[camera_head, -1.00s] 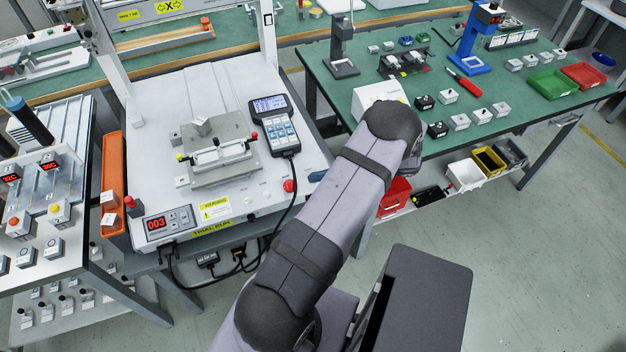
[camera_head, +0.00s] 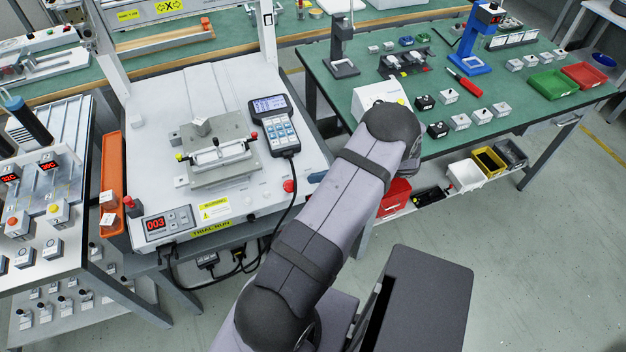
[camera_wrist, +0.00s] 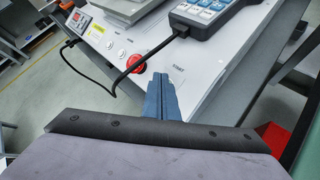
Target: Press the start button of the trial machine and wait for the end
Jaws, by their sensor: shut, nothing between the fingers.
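The trial machine (camera_head: 165,85) is a white-topped unit with a "TRIAL RUN" label on its front edge. Its red display (camera_head: 155,224) reads 003. A red mushroom button (camera_head: 289,186) sits near the front right corner and also shows in the wrist view (camera_wrist: 136,63). My gripper's blue-grey fingers (camera_wrist: 161,80) are shut and empty, right of the red button, with tips at the panel by small lettering. The tips also show in the head view (camera_head: 317,176). They hide whatever is under them; I cannot tell whether they touch a button. Two pale round buttons (camera_wrist: 122,53) lie left of the red one.
A handheld keypad unit (camera_head: 276,122) lies on the machine, its black cable looping over the front edge. A fixture plate (camera_head: 217,165) stands mid-machine. An orange tray (camera_head: 112,185) is at the left. A green table (camera_head: 500,105) with parts is at the right.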

